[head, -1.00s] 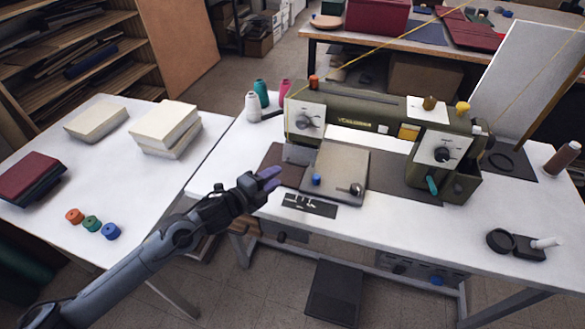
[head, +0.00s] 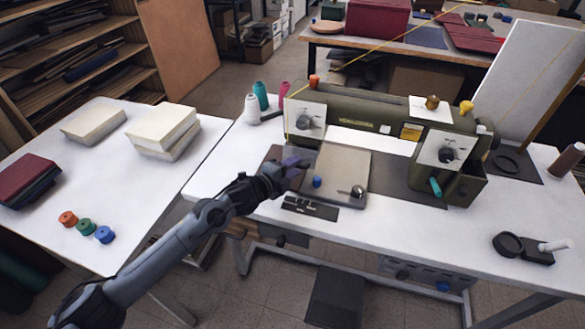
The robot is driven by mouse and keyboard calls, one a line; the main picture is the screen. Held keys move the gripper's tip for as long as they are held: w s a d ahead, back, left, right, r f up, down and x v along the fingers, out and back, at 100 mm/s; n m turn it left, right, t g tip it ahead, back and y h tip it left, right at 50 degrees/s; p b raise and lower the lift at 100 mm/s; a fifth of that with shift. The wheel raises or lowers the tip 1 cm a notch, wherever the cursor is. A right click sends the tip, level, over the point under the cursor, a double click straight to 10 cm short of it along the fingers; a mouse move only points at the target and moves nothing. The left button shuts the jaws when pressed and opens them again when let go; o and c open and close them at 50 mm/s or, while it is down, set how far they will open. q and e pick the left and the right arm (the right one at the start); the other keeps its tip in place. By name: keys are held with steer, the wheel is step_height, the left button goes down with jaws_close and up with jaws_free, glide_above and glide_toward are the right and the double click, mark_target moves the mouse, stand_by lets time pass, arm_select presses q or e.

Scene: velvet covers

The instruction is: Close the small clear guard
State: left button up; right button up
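A sewing machine (head: 352,125) in olive green stands on the white table at the right. A small grey, see-through plate (head: 296,152), which looks like the clear guard, is at the left end of its bed, below the left dial panel. Its exact tilt is hard to make out. The gap between the fingers is unclear. My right gripper is out of view.
A beige plate (head: 342,172) with a blue knob (head: 317,182) and a round metal knob lies right of the gripper. Thread cones (head: 252,109) stand behind left. A black tool strip (head: 310,208) lies in front. The table's front left is clear.

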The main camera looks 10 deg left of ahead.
arm_select(q)
jaws_close()
steer(key=shift+f+b, duration=0.3)
steer(key=shift+b, duration=0.1)
steer(key=t+b, duration=0.1)
steer(key=b, duration=0.1)
steer(key=f+t+h+b, duration=0.1)
steer(key=b, duration=0.1)
steer(key=shift+w+d+f+m+b, duration=0.1)
steer(key=shift+w+f+m+b, duration=0.1)
steer(key=shift+w+m+b, duration=0.2)
steer(key=shift+r+h, duration=0.15)
steer(key=shift+h, duration=0.15)
steer(key=shift+r, duration=0.1)
steer(key=shift+o, duration=0.2)
jaws_free()
